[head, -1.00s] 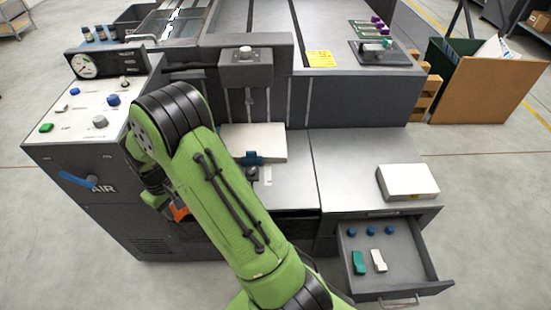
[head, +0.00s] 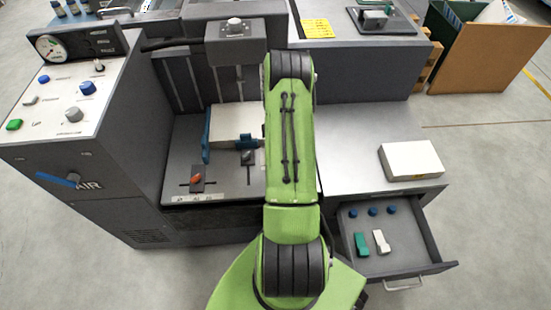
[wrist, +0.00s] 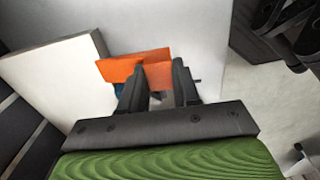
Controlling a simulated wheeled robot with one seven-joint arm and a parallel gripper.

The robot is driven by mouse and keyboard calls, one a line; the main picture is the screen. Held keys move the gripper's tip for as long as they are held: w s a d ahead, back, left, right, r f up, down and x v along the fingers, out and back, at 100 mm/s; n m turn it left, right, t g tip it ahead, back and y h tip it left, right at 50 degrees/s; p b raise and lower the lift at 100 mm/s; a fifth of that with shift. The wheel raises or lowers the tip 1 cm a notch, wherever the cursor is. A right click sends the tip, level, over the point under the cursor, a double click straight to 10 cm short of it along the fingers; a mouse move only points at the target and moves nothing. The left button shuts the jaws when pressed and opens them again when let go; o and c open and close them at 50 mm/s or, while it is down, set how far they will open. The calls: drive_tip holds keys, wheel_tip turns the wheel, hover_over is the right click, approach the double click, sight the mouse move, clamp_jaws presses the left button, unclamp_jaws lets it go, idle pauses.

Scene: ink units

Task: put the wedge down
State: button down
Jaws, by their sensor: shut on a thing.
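The orange wedge (wrist: 137,68) shows in the wrist view as a flat orange piece at my gripper (wrist: 160,88). The jaws are shut on it, and the dark fingers cover part of it. A pale grey surface lies behind it, and I cannot tell how far off that is. In the head view my green arm hides the gripper and the wedge.
A white block (head: 230,123) lies on the press bed, left of my arm; another (head: 411,160) lies on the right-hand worktop (head: 345,150). Below, an open drawer (head: 436,262) holds blue knobs, a green piece (head: 362,244) and a white piece (head: 381,241).

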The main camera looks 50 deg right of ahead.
wheel_tip(320, 180, down, 8)
drive_tip(key=shift+f+b, duration=0.1)
drive_tip(key=shift+b, duration=1.05)
drive_tip(key=c, duration=0.8)
unclamp_jaws()
drive_tip(key=shift+f, duration=0.1)
wheel_tip(320, 180, up, 12)
drive_tip(key=p, duration=0.3)
drive_tip(key=shift+a+r+p, duration=0.1)
drive_tip(key=shift+r+p, duration=0.15)
drive_tip(key=shift+p, duration=0.1)
